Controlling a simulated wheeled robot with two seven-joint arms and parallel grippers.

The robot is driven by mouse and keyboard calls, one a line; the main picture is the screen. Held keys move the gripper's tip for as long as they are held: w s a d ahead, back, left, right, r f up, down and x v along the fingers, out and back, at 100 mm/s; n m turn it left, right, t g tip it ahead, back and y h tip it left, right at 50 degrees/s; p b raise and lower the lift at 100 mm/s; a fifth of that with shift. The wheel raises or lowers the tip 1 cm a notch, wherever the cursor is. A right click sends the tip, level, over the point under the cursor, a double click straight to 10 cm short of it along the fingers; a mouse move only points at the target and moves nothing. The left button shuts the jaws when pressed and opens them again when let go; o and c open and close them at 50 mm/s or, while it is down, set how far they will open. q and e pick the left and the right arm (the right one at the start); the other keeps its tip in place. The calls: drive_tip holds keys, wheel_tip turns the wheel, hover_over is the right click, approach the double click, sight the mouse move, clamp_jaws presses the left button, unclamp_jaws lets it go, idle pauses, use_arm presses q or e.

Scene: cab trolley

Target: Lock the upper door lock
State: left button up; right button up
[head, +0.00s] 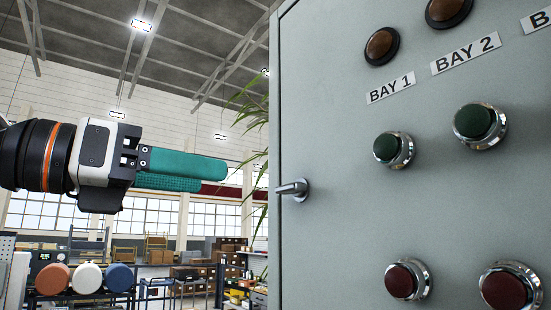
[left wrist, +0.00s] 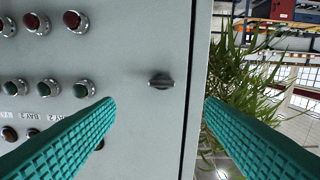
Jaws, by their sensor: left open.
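A small metal door lock knob (head: 293,189) sits near the left edge of the grey cabinet door (head: 335,240). Its grip points sideways toward that edge. It is the only lock in view. The knob also shows in the left wrist view (left wrist: 161,81), with its grip lying across the picture, between the lines of the two fingers. My left gripper (head: 213,178), with teal ribbed fingers, is open and empty. It is left of the knob in the head view, fingers pointing right, and apart from it. My right gripper is not in view.
The door carries green buttons (head: 393,150), red buttons (head: 407,280) and brown lamps (head: 382,46) with bay labels. A leafy plant (left wrist: 245,85) stands beyond the cabinet edge. The space around my left gripper looks free.

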sight(284, 185)
use_arm(q)
drive_tip(key=p+x, duration=0.5)
drive_tip(key=x, duration=0.7)
drive_tip(key=shift+a+r+p, duration=0.1)
drive_tip(key=shift+r+p, duration=0.05)
drive_tip(key=shift+p, duration=0.25)
drive_tip(key=c, duration=1)
